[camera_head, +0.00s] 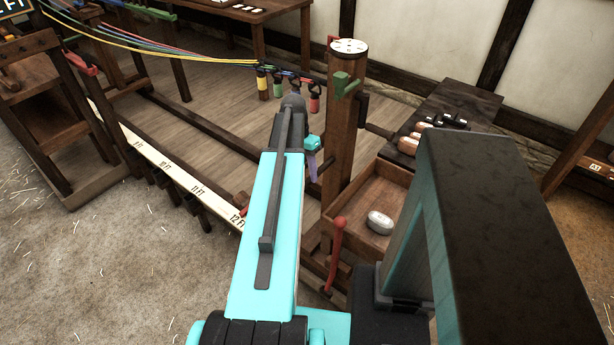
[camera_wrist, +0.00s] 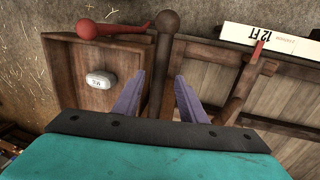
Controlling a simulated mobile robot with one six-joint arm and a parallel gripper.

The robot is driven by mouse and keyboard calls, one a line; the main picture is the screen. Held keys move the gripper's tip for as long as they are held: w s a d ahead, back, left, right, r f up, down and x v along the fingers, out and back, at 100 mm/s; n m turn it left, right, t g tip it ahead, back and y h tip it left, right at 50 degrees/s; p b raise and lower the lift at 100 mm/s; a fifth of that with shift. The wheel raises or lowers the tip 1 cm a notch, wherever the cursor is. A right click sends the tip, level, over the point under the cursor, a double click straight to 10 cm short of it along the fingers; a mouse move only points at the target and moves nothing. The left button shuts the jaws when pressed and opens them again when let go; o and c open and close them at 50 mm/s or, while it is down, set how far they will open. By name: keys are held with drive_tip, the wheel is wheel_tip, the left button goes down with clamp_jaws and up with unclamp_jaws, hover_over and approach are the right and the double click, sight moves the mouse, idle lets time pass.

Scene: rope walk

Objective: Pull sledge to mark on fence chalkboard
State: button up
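My gripper (camera_head: 313,163) is low beside the sledge's post; its purple fingers also show in the wrist view (camera_wrist: 162,80). They are open on either side of a dark round-knobbed bar (camera_wrist: 166,45), with gaps visible. The sledge (camera_head: 345,212) has a wooden tray, an upright post with a white dial, and a red handle (camera_head: 336,245). The fence (camera_head: 170,172) carries a white scale up to 12 FT, whose end shows near the red pointer (camera_wrist: 255,52) in the wrist view. The chalkboard (camera_head: 16,6) is cut off at upper left; only "FT" reads clearly.
A pale weight (camera_head: 380,222) lies in the tray. Colored strands (camera_head: 170,45) run from upper left to small colored weights (camera_head: 290,85) near the post. A dark bench (camera_head: 455,105) with tools stands at right. Open gravel (camera_head: 110,270) lies at left.

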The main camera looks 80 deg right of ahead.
drive_tip(key=shift+s+a+f, duration=0.1)
drive_tip(key=shift+s+f, duration=0.05)
drive_tip(key=shift+f, duration=0.85)
